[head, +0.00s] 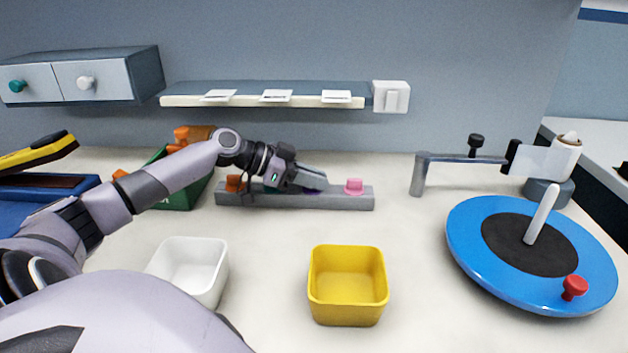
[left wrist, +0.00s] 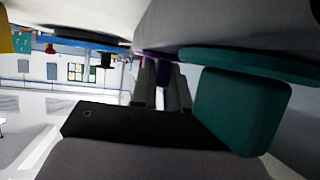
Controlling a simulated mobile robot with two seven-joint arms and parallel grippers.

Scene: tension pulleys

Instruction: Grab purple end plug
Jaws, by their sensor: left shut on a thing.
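The purple end plug (head: 313,190) is at the grey rack (head: 345,202), mostly hidden behind my left gripper (head: 312,183). In the left wrist view the purple plug (left wrist: 163,74) shows between the fingers of my left gripper (left wrist: 162,85), which is shut on it. I cannot tell whether the plug is still seated in the rack. A teal plug (left wrist: 242,108) shows large beside the fingers in the left wrist view. My right gripper is not in view.
A yellow bin (head: 347,301) and a white bin (head: 215,282) stand in front of the rack. A green bin (head: 177,195) is behind my left arm. A blue disc (head: 468,245) with a post and a metal arm stand (head: 420,178) are at right. The table between is clear.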

